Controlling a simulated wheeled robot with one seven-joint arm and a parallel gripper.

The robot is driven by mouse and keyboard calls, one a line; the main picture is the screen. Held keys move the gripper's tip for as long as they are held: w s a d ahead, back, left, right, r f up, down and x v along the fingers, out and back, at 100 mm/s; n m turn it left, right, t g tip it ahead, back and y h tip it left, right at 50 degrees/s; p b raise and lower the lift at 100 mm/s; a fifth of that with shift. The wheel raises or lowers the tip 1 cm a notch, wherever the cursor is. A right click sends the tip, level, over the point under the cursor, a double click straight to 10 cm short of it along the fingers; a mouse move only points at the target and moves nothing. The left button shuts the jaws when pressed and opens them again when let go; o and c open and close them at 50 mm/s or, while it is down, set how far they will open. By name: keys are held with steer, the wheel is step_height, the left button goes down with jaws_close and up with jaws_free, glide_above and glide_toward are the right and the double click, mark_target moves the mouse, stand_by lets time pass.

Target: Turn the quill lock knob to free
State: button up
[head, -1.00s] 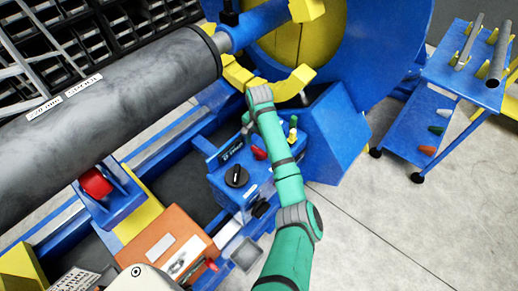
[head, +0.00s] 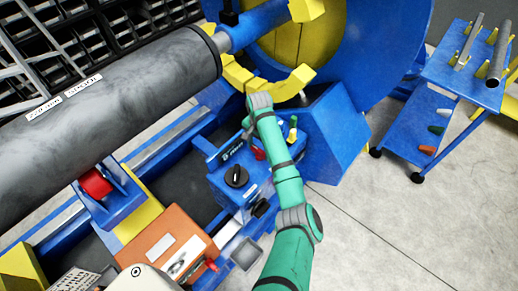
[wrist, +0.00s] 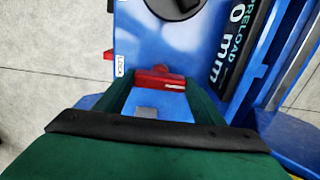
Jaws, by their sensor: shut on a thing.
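The quill lock knob, a small red bar-shaped knob with a white mark (wrist: 162,78), sits on the blue control box (wrist: 140,30) beside a small white label that appears to read LOCK. My gripper (wrist: 160,84) has its two green fingers on either side of the knob, shut on its ends. In the head view the red knob (head: 259,153) shows only in part beside my green arm.
A black round dial (head: 236,176) stands on the same box, close to the knob. A big grey roll (head: 120,90) lies at the left. A yellow-jawed blue positioner (head: 385,40) rises behind. A blue cart (head: 465,85) stands right on open floor.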

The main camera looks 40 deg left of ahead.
steer(key=shift+n, duration=0.3)
steer(key=n, duration=0.3)
steer(key=shift+n, duration=0.4)
steer(key=n, duration=0.4)
steer(key=shift+w+n, duration=0.1)
steer(key=shift+n, duration=0.2)
steer(key=n, duration=0.8)
steer(key=shift+n, duration=0.6)
steer(key=o, duration=1.1)
steer(key=shift+c, duration=0.2)
